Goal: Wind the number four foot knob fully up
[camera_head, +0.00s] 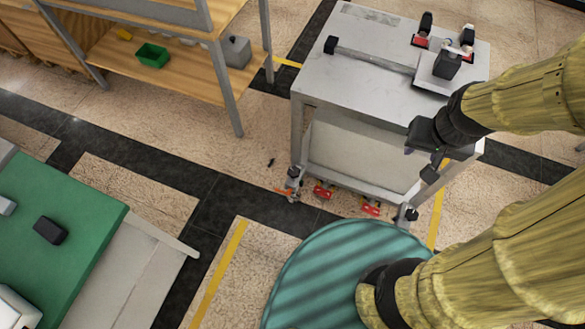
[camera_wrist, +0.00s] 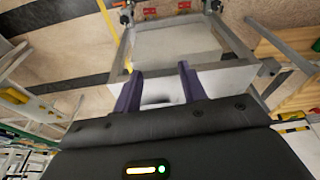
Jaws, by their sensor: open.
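A grey metal cart (camera_head: 385,60) stands on the floor on legs with feet. One foot with black and orange parts (camera_head: 293,184) shows at its near left corner, and another dark foot (camera_head: 405,215) at its near right corner. No number is readable on either foot, so I cannot tell which is number four. My gripper (camera_head: 430,168) hangs beside the cart's near right edge, above the feet. In the wrist view its two purple fingers (camera_wrist: 158,88) are apart with nothing between them. Feet also show small at the top of that view (camera_wrist: 125,18).
Two red devices (camera_head: 323,190) (camera_head: 371,207) sit low between the near feet. A wooden shelf bench (camera_head: 150,60) with a green bin (camera_head: 152,55) stands at upper left. A green-topped table (camera_head: 85,215) is at left. Speckled floor between them is mostly clear.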

